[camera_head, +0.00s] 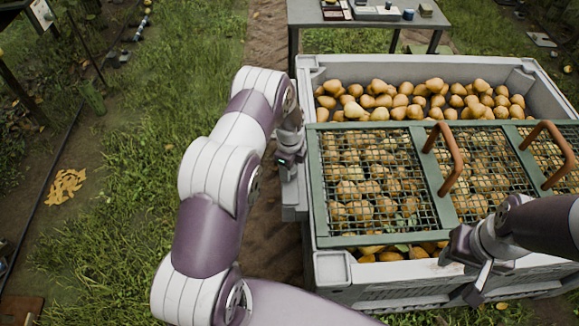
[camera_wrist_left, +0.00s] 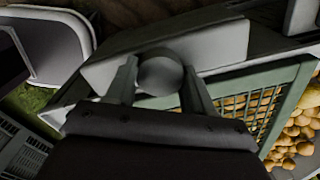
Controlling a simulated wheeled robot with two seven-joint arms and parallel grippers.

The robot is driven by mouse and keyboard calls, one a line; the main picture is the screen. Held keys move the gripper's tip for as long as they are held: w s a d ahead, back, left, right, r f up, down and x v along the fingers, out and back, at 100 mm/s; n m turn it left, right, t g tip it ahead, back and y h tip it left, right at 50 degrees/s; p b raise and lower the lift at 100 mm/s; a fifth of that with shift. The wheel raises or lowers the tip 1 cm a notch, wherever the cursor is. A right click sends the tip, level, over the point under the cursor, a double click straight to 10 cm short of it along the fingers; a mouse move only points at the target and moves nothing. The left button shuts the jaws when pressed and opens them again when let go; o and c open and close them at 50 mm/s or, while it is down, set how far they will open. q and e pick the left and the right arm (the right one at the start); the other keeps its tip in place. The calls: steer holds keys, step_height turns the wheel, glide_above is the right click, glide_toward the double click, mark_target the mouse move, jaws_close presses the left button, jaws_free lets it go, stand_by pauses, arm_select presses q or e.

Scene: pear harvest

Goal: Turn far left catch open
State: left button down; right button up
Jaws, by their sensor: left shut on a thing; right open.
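The far left catch (camera_wrist_left: 160,75) is a grey round knob on the bin's side in the left wrist view. The two fingers of my left gripper (camera_wrist_left: 160,88) are around it, one on each side, shut on it. In the head view my left gripper (camera_head: 291,163) is at the bin's left wall, and the catch is hidden there. I cannot tell how far the catch is turned. A green mesh lid (camera_head: 316,190) lies across the near part of the grey bin (camera_head: 320,70). My right gripper (camera_head: 470,268) is open and empty at the bin's near edge.
Pears (camera_head: 400,98) fill the bin and show uncovered along its far side. Two brown handles (camera_head: 446,160) (camera_head: 548,155) stand up from the lid. A table (camera_head: 365,22) with small items stands behind. Grass (camera_head: 135,150) and a dirt strip lie left of the bin.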

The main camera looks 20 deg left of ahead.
arm_select(q)
steer(key=shift+c, duration=2.1)
jaws_free()
step_height(320, 180, up, 13)
steer(key=shift+f, duration=0.2)
